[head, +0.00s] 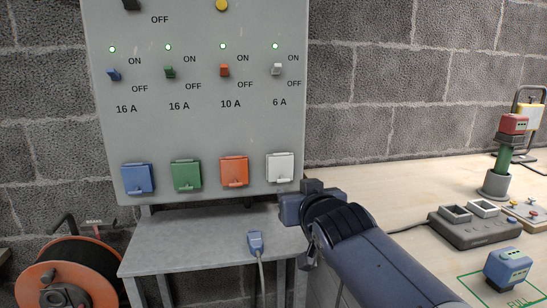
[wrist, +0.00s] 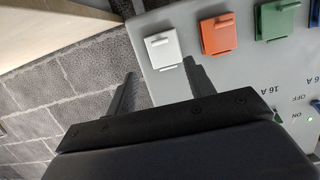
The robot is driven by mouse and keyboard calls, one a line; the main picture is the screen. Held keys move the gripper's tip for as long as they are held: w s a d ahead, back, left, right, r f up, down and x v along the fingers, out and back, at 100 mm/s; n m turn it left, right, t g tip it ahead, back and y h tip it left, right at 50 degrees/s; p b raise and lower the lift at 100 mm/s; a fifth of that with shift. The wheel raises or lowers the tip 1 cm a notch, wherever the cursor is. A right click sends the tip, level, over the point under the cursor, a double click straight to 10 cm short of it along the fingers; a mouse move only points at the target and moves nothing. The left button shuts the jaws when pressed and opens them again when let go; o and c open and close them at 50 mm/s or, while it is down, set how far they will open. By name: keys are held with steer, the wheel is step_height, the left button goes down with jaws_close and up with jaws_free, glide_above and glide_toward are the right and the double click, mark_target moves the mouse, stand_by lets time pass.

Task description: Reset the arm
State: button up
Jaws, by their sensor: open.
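My arm (head: 385,262) reaches in from the lower right of the head view, bent at a dark ribbed joint. My gripper (head: 300,200) is at its far end, in front of the panel's lower right corner, near the white socket cover (head: 280,167). In the wrist view my gripper (wrist: 160,67) shows two dark fingers spread apart with nothing between them. The white cover also shows in the wrist view (wrist: 164,46), just beyond the fingertips, with the view turned upside down. No contact with the panel can be made out.
The grey panel (head: 200,125) carries blue, green and orange covers and several switches under lit green lamps. A blue plug (head: 255,243) lies on the metal shelf (head: 185,240). An orange cable reel (head: 70,275) stands lower left. The wooden bench (head: 400,185) holds devices at right.

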mark_target(284, 181)
steer(key=b+x, duration=0.2)
steer(key=x, duration=0.8)
steer(key=shift+w+f, duration=0.2)
steer(key=shift+w, duration=0.05)
steer(key=shift+w+a+r+p, duration=0.15)
steer(key=shift+r+p, duration=0.2)
steer(key=shift+p, duration=0.25)
steer(key=shift+r+g+p, duration=0.15)
steer(key=shift+g+p, duration=0.15)
steer(key=shift+p, duration=1.05)
steer(key=g+p, duration=0.1)
steer(key=p, duration=0.3)
steer(key=s+r+g+p, duration=0.1)
steer(key=p, duration=0.4)
steer(key=g+p, duration=0.1)
steer(key=p, duration=0.3)
steer(key=shift+s+r+h+p, duration=0.25)
steer(key=shift+r+h+p, duration=0.1)
steer(key=shift+r+h, duration=0.05)
steer(key=r+g+p, duration=0.1)
steer(key=p, duration=0.4)
steer(key=r+g+p, duration=0.1)
steer(key=g+p, duration=0.1)
steer(key=p, duration=0.4)
steer(key=shift+s+d+g+h, duration=0.25)
steer(key=shift+g+h, duration=0.05)
steer(key=p, duration=0.2)
steer(key=shift+r+g+p, duration=0.3)
steer(key=shift+g+p, duration=0.4)
steer(key=shift+p, duration=0.35)
